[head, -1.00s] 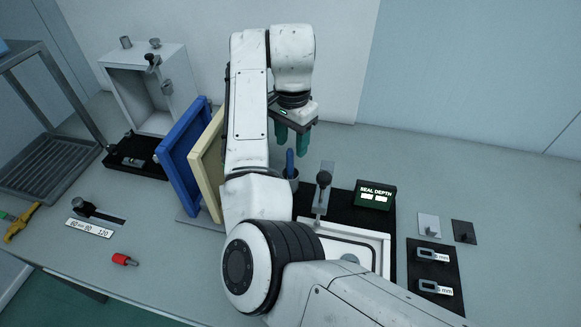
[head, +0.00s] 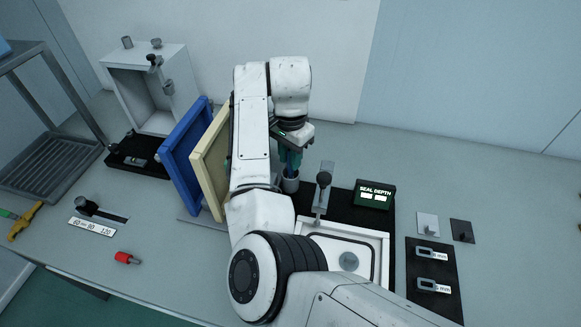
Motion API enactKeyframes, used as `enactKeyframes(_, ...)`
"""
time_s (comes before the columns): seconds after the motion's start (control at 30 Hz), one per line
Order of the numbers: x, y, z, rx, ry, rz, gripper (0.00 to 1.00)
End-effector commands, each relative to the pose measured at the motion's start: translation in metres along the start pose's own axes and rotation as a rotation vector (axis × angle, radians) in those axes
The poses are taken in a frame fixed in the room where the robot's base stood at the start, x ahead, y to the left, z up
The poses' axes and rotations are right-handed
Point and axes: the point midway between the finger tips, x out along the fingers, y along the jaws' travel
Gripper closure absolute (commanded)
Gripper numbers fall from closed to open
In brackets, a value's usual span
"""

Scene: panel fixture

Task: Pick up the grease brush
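The brush's lower end is hidden in the cup.
A cream panel (head: 208,160) and a blue panel (head: 184,152) stand close left of my arm. A red-capped item (head: 126,258) lies front left.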

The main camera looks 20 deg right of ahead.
Motion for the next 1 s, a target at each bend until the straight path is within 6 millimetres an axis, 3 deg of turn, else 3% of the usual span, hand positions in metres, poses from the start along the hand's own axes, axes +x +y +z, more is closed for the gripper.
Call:
enactKeyframes(0.23, 0.000, 0.000, 0.000, 0.000, 0.000, 0.000, 0.99)
enactKeyframes(0.63, -0.004, 0.000, 0.000, 0.000, 0.001, -0.002, 1.00)
enactKeyframes(0.77, -0.019, -0.001, -0.001, 0.001, 0.002, -0.004, 1.00)
enactKeyframes(1.0, -0.065, -0.001, -0.001, 0.002, 0.003, -0.003, 1.00)
